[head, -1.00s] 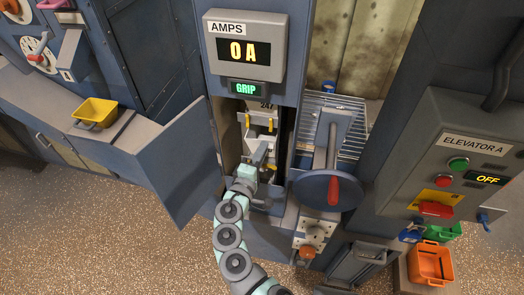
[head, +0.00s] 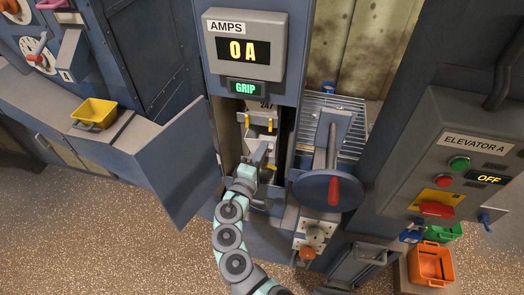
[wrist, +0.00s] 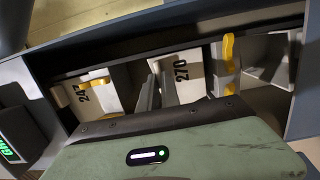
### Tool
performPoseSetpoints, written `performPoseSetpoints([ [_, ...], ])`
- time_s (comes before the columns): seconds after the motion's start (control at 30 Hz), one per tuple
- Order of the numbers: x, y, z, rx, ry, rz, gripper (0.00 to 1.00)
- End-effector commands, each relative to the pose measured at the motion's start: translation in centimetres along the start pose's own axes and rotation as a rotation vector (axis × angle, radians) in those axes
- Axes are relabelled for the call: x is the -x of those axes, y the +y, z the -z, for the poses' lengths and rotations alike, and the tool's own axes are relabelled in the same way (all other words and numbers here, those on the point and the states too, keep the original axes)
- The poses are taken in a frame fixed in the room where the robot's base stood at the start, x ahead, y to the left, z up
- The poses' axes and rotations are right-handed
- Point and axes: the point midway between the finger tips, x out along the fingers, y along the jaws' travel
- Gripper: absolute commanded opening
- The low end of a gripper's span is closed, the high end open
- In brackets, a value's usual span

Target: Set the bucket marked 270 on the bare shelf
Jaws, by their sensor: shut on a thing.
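The white bucket marked 270 (wrist: 183,88) is in the open cabinet shaft, and its number shows in the wrist view. In the head view it is largely behind my gripper (head: 261,154), which reaches into the shaft. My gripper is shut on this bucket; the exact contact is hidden. Another white part marked 247 (head: 266,104) is above it, and it also shows at the left in the wrist view (wrist: 82,90). Yellow clips (head: 270,125) flank the space between them. I cannot make out a bare shelf with certainty.
An open blue door (head: 180,165) stands left of the shaft. A disc with a red handle (head: 333,193) is close on the right. A wire rack (head: 352,140) lies behind it. The GRIP sign (head: 246,87) is lit, and ELEVATOR A's panel (head: 488,179) reads OFF.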

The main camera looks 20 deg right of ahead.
Motion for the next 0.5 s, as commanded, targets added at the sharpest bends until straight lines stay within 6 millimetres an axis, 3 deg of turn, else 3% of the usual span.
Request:
performPoseSetpoints([
  [0.5,0.01,-0.71,0.0,0.0,0.0,-0.001,0.0],
])
